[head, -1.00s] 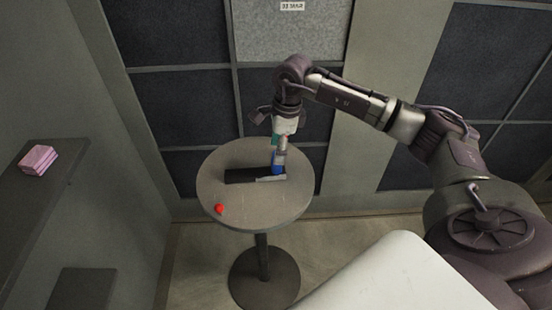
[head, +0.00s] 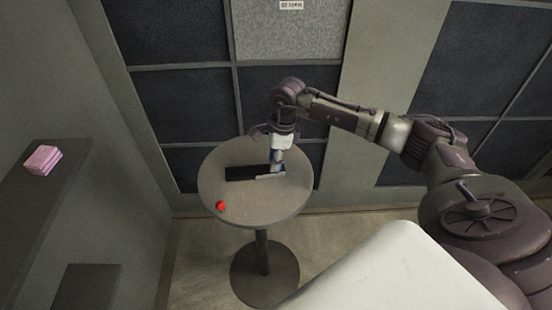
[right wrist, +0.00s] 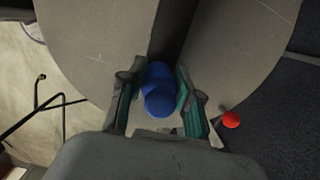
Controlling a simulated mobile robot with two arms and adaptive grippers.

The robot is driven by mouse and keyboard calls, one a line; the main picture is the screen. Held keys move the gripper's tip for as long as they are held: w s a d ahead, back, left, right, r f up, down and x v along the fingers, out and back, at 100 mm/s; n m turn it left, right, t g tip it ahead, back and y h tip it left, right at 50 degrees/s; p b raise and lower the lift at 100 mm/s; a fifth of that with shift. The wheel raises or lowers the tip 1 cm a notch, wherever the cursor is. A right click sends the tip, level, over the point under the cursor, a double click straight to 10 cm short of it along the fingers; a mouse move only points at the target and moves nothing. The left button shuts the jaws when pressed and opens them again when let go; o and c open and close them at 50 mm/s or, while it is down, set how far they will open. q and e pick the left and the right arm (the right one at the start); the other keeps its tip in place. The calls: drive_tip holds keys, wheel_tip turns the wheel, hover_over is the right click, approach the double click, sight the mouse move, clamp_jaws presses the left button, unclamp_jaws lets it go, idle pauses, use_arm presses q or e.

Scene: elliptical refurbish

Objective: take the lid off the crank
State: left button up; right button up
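A blue rounded piece (right wrist: 160,92) stands on the round table at one end of a dark flat strip; I cannot tell which part of it is crank and which is lid. In the head view the blue piece (head: 276,169) is mostly covered by my right gripper (head: 278,157), which points down over it. In the right wrist view the teal fingers of my right gripper (right wrist: 158,82) are apart, one on each side of the blue piece. Narrow gaps seem to remain beside it. My left gripper is not in view.
The grey round table (head: 285,205) stands on one post. The dark strip (head: 243,173) lies across the middle. A pink block (head: 43,159) sits on a shelf (head: 50,195) at the left.

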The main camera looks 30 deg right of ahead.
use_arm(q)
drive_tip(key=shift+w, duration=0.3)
use_arm(e)
drive_tip(key=shift+r, duration=0.1)
